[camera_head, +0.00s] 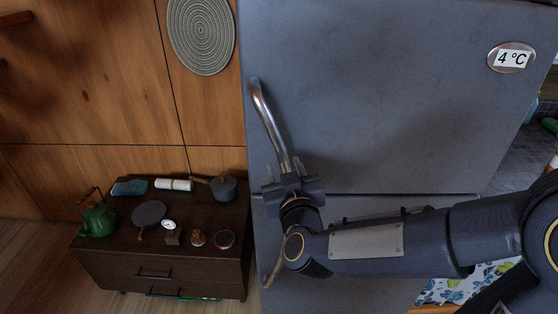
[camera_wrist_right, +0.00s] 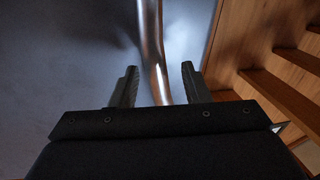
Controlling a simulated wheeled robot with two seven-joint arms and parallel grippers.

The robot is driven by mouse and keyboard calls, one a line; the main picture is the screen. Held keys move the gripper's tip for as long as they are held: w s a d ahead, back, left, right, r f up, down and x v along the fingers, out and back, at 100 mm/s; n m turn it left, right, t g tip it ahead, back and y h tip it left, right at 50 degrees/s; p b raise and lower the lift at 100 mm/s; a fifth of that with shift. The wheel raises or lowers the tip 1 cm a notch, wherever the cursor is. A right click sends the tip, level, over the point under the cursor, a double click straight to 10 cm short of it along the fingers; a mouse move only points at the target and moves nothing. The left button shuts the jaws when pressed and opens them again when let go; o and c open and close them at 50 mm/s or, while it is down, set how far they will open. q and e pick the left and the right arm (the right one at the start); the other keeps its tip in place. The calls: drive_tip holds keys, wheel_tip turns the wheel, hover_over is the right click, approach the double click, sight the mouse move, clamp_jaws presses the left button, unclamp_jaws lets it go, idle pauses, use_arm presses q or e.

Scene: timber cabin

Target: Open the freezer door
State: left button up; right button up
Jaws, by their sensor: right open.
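The large grey fridge-freezer has an upper door (camera_head: 390,90) with a "4 °C" badge (camera_head: 511,58) and a lower door (camera_head: 350,290) below a horizontal seam. Both look shut. A curved metal handle (camera_head: 270,125) runs down the left side of the upper door. My right gripper (camera_head: 291,179) is at the lower end of this handle, near the seam. In the right wrist view the handle (camera_wrist_right: 152,45) runs down between the two open fingers (camera_wrist_right: 157,84), with gaps on both sides. A lower handle (camera_head: 272,276) shows partly behind my right arm. My left gripper is out of view.
A low dark cabinet (camera_head: 120,262) stands left of the fridge, carrying a green kettle (camera_head: 97,218), a pan (camera_head: 150,213), a pot (camera_head: 223,187) and small items. A round woven mat (camera_head: 201,35) hangs on the timber wall. Wooden floor shows at lower left.

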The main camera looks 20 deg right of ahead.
drive_tip(key=shift+w+d, duration=0.15)
drive_tip(key=shift+w, duration=1.25)
clamp_jaws()
